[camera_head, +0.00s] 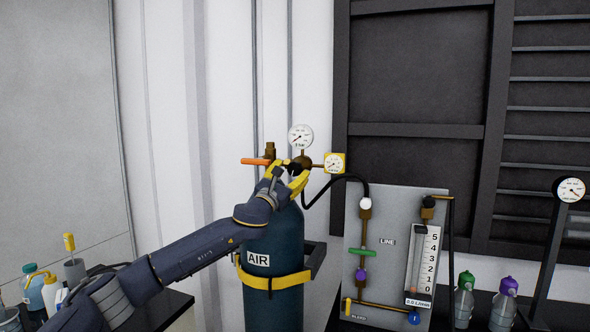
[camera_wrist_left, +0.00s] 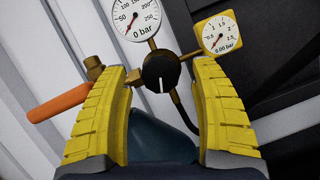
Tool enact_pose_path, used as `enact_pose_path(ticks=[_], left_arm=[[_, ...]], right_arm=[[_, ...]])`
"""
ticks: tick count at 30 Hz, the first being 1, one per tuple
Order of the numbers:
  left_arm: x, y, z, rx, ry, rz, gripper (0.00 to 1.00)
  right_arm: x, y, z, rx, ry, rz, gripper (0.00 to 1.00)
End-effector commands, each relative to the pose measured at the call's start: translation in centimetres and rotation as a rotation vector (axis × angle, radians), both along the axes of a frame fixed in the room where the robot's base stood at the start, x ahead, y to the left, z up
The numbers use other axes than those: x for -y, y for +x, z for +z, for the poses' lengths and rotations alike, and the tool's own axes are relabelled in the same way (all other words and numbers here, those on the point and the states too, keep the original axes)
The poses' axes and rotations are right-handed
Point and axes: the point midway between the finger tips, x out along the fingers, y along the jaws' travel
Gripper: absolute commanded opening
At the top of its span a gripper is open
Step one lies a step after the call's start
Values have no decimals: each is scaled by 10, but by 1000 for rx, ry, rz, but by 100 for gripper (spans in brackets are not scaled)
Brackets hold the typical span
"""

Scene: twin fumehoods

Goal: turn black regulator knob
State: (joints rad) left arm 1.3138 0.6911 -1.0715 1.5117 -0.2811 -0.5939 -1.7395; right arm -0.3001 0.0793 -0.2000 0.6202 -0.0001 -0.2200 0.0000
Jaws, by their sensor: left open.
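The black regulator knob (camera_wrist_left: 161,70) is round with a white pointer line, which points down in the left wrist view. It sits on the brass regulator between a white gauge (camera_wrist_left: 136,17) reading 0 bar and a yellow gauge (camera_wrist_left: 218,33) reading 0.00 bar. My left gripper (camera_wrist_left: 163,75) is open, with its yellow fingers on either side of the knob and gaps between them and it. In the head view, my left gripper (camera_head: 283,171) is at the top of the blue AIR cylinder (camera_head: 272,240) and partly covers the regulator. My right gripper is not in view.
An orange handle (camera_wrist_left: 60,102) sticks out left of the regulator, close to the left finger. A black hose (camera_head: 325,184) runs right to a grey flow panel (camera_head: 392,250). Bottles (camera_head: 465,298) stand at the lower right, others (camera_head: 50,292) at the lower left.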

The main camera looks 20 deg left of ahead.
Motion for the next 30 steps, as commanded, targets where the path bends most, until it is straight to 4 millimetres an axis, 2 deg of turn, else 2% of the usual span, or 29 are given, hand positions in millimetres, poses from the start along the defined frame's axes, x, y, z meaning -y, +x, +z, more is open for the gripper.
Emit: enact_pose_path(ticks=[9,23,30], left_arm=[[5,23,9,0,-1,0,63],[5,26,10,0,-1,0,65],[5,26,10,0,-1,-1,37]], right_arm=[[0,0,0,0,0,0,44],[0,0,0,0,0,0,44],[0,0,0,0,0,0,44]])
